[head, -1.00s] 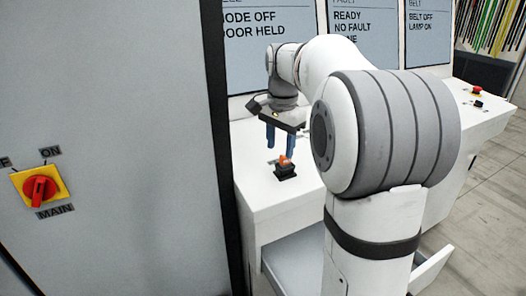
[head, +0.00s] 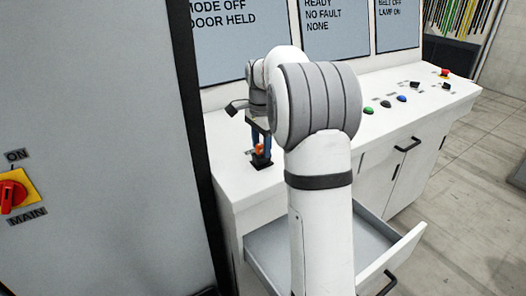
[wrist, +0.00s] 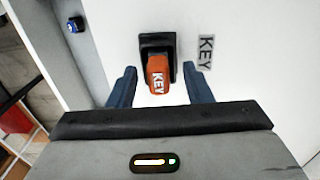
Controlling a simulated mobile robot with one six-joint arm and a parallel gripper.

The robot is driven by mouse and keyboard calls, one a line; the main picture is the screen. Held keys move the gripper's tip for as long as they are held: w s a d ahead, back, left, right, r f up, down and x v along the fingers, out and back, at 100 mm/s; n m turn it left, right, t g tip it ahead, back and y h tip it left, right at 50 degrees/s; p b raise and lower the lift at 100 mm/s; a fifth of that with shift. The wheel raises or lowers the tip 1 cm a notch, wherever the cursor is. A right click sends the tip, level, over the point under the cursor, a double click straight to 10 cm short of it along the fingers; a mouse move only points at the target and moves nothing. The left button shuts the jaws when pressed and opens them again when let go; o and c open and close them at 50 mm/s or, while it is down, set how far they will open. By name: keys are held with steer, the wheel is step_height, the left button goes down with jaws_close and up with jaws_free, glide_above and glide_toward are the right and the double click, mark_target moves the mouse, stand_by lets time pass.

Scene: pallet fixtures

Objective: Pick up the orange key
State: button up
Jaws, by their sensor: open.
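The orange key (wrist: 157,78) stands in a black key switch (wrist: 157,45) on the white console top. White letters on it read KEY. It also shows in the head view (head: 259,149) above its black base. My gripper (wrist: 160,85) is open, with one blue finger on each side of the key in the wrist view. There is a gap between each finger and the key, and nothing is held. In the head view my gripper (head: 262,142) is partly hidden behind my arm, close around the key.
A KEY label (wrist: 205,52) lies beside the switch. Green and blue buttons (head: 385,104) and a red button (head: 445,73) sit along the console (head: 225,165). An open drawer (head: 370,245) juts out below. A tall grey cabinet with a red MAIN switch (head: 12,195) stands left.

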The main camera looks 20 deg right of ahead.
steer(key=shift+f, duration=0.1)
jaws_close()
stand_by(0.4)
